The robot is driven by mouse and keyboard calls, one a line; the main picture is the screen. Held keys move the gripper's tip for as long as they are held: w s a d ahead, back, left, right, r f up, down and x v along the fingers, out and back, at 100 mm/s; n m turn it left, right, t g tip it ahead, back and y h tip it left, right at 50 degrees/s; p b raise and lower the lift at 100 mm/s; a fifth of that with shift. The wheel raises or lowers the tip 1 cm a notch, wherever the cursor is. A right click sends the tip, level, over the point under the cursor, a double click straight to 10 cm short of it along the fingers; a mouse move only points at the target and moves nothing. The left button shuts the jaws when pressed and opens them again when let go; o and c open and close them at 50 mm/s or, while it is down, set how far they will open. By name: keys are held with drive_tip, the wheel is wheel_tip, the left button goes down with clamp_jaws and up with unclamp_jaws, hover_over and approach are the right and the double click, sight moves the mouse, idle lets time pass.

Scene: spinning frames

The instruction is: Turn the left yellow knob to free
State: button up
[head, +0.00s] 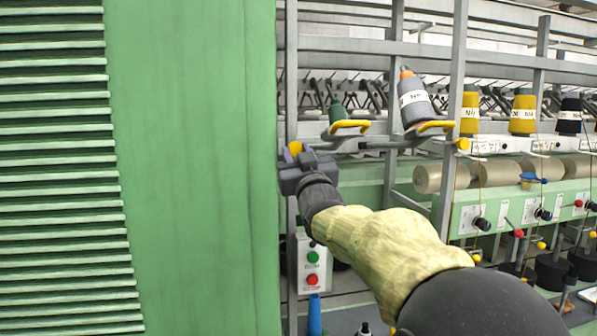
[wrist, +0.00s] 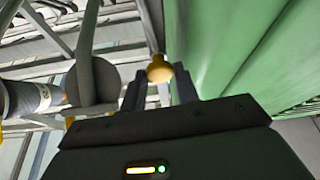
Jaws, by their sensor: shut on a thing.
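The left yellow knob (head: 295,148) shows just above my gripper in the head view, beside the right edge of the green panel. It also shows in the wrist view (wrist: 159,69), between the tips of my two dark fingers. My gripper (head: 292,162) is shut on this knob, and its fingers show in the wrist view (wrist: 159,86). The knob's lower part is hidden by the gripper in the head view. I cannot tell from its round shape which way it is turned. A second yellow knob (head: 463,143) sits on a post farther right.
The large green panel (head: 190,170) stands close on the left of my gripper. Grey posts and rails (head: 449,110) carry yarn cones (head: 414,100) on the right. A control box (head: 313,262) with green and red buttons is below my gripper.

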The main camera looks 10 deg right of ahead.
drive_tip(key=shift+a+f+m+h+b, duration=0.1)
drive_tip(key=shift+f+m+h+b, duration=0.15)
drive_tip(key=shift+m+h+b, duration=0.5)
drive_tip(key=shift+r+m, duration=0.1)
drive_tip(key=shift+m, duration=0.25)
drive_tip(key=o, duration=1)
drive_tip(key=shift+c, duration=0.2)
drive_tip(key=shift+r, duration=0.1)
